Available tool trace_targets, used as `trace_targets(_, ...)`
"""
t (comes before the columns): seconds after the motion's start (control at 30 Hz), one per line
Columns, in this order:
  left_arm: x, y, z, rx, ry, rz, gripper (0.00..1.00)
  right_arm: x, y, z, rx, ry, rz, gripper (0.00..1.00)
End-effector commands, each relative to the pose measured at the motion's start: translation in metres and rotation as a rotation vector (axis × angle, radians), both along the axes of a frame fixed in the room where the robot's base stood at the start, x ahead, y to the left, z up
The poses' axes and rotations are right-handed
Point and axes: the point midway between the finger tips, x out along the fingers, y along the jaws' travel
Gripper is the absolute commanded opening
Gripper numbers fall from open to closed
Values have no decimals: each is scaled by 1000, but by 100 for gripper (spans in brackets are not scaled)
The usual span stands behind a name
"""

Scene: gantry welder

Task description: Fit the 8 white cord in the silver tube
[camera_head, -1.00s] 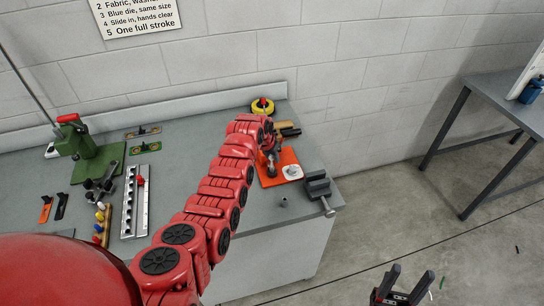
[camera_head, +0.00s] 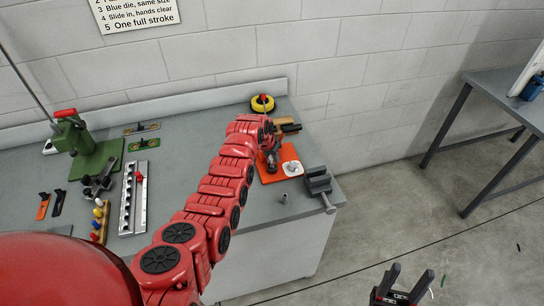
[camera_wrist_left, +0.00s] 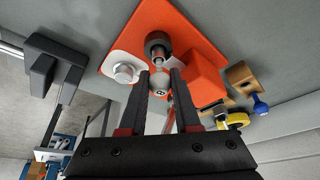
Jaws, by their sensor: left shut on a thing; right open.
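My left gripper (camera_wrist_left: 160,84) is shut on a small pale rounded piece (camera_wrist_left: 158,94) with a dark mark that looks like an 8. It may be the white cord's end; the rest is hidden. A short pale tip points from it toward a dark grey ring-shaped cylinder (camera_wrist_left: 155,42) on the orange mat (camera_wrist_left: 185,22). I cannot tell whether they touch. A silver round piece (camera_wrist_left: 124,73) sits on a white pad beside them; I cannot tell which part is the silver tube. In the head view the left gripper (camera_head: 270,168) is over the mat. My right gripper (camera_head: 411,272) is open and empty, off the bench.
A dark vise (camera_head: 318,181) stands at the bench's right corner, with a small grey cylinder (camera_head: 283,198) nearby. A yellow roll (camera_head: 262,103) lies behind. A green press (camera_head: 85,145) and a silver rail (camera_head: 133,198) are at left.

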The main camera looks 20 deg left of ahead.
Motion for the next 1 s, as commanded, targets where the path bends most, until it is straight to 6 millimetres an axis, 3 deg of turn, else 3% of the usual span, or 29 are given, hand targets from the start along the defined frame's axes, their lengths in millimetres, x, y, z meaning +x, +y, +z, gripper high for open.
trace_targets(0.03, 0, 0, -2, 0, 0, 0, 0, 0, 0, -2, 0, 0, 0, 55)
trace_targets(0.07, 0, 0, -1, 0, 0, 0, 36, 0, 0, -1, 0, 0, 0, 55)
trace_targets(0.23, 0, 0, -1, 0, 0, 0, 66, 0, 0, -1, 0, 0, 0, 55)
trace_targets(0.63, 0, 0, 2, 0, -2, 0, 66, 0, 0, -2, 0, 0, 0, 55)
trace_targets(1.0, -13, 3, 33, 1, -6, 1, 66, 0, 0, -16, 0, 0, 0, 55)
